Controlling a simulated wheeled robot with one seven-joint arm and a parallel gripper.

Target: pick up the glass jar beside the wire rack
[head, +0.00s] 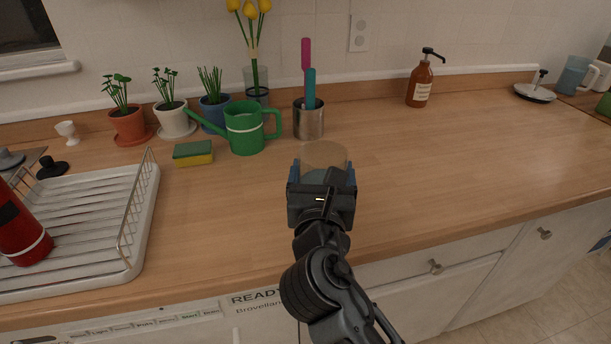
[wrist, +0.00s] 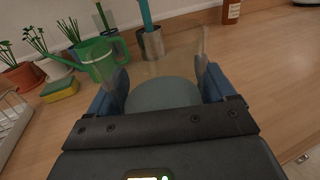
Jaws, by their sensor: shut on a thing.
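The glass jar (head: 323,154) is clear, with a bluish-grey lower part. It also shows in the wrist view (wrist: 163,93), between the blue finger pads. My gripper (head: 322,178) is shut on the jar from its near side, one finger on each side. In the head view my gripper hides the jar's lower part, so I cannot tell whether it touches the counter. The white wire rack (head: 128,210) stands at the left of the counter, well to the left of my gripper.
A red bottle (head: 20,228) is at the rack. Behind the jar stand a green watering can (head: 244,128), a sponge (head: 193,153), a metal cup (head: 309,121) with utensils and several potted plants. A brown soap bottle (head: 420,82) stands at the back right.

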